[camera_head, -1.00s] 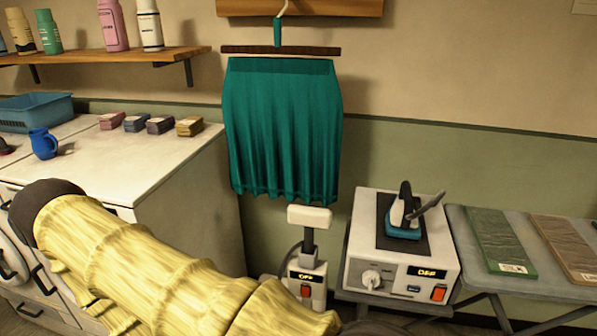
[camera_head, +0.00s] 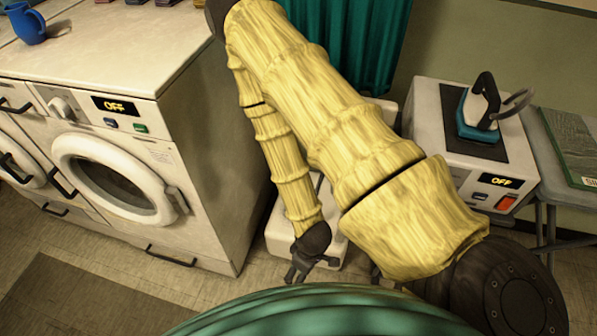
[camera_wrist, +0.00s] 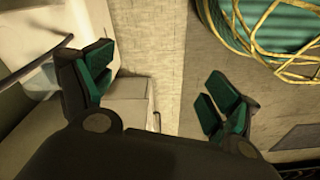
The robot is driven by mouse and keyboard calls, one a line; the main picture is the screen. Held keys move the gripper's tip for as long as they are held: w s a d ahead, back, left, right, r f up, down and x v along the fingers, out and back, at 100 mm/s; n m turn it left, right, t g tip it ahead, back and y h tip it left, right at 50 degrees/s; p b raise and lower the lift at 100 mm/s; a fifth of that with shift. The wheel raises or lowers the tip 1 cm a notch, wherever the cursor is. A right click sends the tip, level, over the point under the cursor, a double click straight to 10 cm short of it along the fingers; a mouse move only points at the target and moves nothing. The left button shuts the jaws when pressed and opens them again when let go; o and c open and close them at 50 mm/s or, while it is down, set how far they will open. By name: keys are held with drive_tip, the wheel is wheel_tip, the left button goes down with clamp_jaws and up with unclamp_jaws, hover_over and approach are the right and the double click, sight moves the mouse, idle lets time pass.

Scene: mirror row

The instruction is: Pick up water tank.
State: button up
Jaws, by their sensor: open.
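My gripper (camera_head: 303,268) points down in the head view, beside a white floor unit (camera_head: 280,235) that my yellow-sleeved arm mostly covers. In the wrist view my gripper (camera_wrist: 158,90) has its green-padded fingers wide apart, with nothing held between them. A pale, slightly bluish, translucent-looking part (camera_wrist: 40,82) shows at the left, partly behind the left finger and beside a white housing. It may be the water tank, but I cannot tell for sure. No water tank is clearly visible in the head view.
A washer (camera_head: 130,150) marked OFF stands left of the arm. A white ironing station (camera_head: 430,120) with an iron (camera_head: 482,105) stands at the right, beside a grey folding table (camera_head: 550,160). Tiled floor (camera_head: 215,290) is open in front of the washer.

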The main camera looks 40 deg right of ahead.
drive_tip(key=w+d+f+n+t+b, duration=0.1)
drive_tip(key=w+d+f+n+b, duration=0.35)
drive_tip(key=w+n+b, duration=0.4)
drive_tip(key=w+d+f+n+t+b, duration=0.1)
drive_tip(key=w+d+f+n+b, duration=0.4)
drive_tip(key=w+n+b, duration=0.4)
drive_tip(key=w+d+f+n+t+h+b, duration=0.1)
drive_tip(key=w+d+n+t+b, duration=0.1)
drive_tip(key=w+d+n+b, duration=1.15)
drive_tip(key=shift+w+a+f+b, duration=0.25)
drive_tip(key=shift+a+f+b, duration=0.3)
drive_tip(key=shift+f+b, duration=1)
drive_tip(key=shift+w+a+f+b, duration=0.25)
drive_tip(key=shift+a+f+b, duration=0.35)
drive_tip(key=shift+f+b, duration=1)
drive_tip(key=shift+w+a+f+b, duration=0.25)
drive_tip(key=shift+a+f+b, duration=0.3)
drive_tip(key=shift+f+b, duration=1)
drive_tip(key=shift+f+p, duration=0.2)
drive_tip(key=shift+p, duration=0.15)
drive_tip(key=c, duration=1)
